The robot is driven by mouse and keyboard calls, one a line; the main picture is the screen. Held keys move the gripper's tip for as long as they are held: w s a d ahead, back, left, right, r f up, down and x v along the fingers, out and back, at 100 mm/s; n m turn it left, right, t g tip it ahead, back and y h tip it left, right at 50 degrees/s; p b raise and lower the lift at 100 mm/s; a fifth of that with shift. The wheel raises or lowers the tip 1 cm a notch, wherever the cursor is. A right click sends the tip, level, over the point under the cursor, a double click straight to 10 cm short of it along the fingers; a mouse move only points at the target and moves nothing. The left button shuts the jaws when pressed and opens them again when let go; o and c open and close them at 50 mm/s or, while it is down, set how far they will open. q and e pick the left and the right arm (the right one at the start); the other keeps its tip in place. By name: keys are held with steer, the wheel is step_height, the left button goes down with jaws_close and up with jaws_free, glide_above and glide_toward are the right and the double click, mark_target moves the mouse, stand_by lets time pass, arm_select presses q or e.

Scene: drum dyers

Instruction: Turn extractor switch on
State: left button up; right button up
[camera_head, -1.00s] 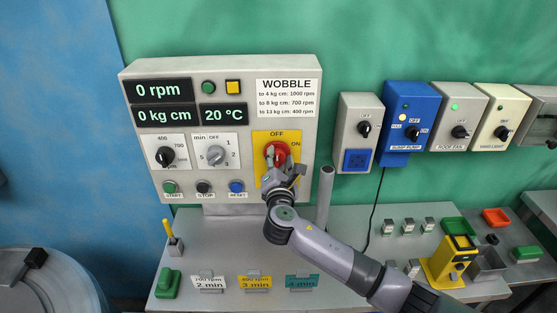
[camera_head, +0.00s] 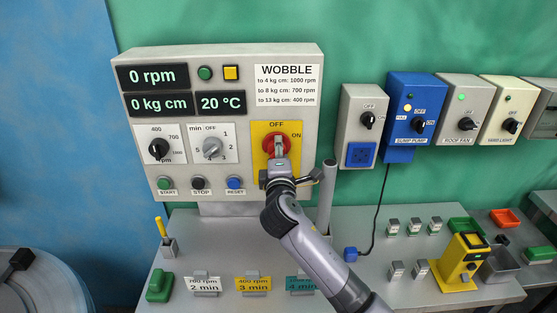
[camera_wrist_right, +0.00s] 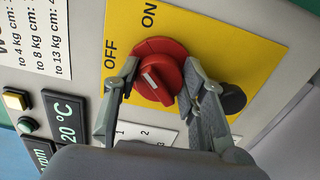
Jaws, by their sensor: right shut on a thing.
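The extractor switch is a red rotary knob (camera_head: 276,144) on a yellow plate (camera_head: 259,133) at the lower right of the grey control panel. OFF is printed at the plate's top and ON at its right. My right gripper (camera_head: 277,160) is at the knob. In the right wrist view its two fingers (camera_wrist_right: 160,72) are closed on either side of the red knob (camera_wrist_right: 157,58). The white mark on the knob points roughly toward OFF. The gripper hides the lower part of the plate in the head view. My left gripper is not in view.
A grey upright post (camera_head: 326,195) stands just right of my right gripper. A dark round part (camera_wrist_right: 233,98) sits beside the knob in the wrist view. Dials and buttons lie left on the panel (camera_head: 225,65). A blue sump pump box (camera_head: 413,105) is farther right.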

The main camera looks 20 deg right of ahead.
steer(key=m+b, duration=0.1)
steer(key=m, duration=0.1)
steer(key=m+b, duration=0.1)
steer(key=m, duration=0.1)
steer(key=shift+f+m+b, duration=0.3)
steer(key=shift+f+b, duration=0.05)
steer(key=shift+b, duration=0.05)
steer(key=shift+m+b, duration=1.15)
steer(key=shift+m, duration=1.15)
steer(key=o, duration=1.2)
steer(key=shift+r, duration=0.1)
steer(key=shift+c, duration=0.2)
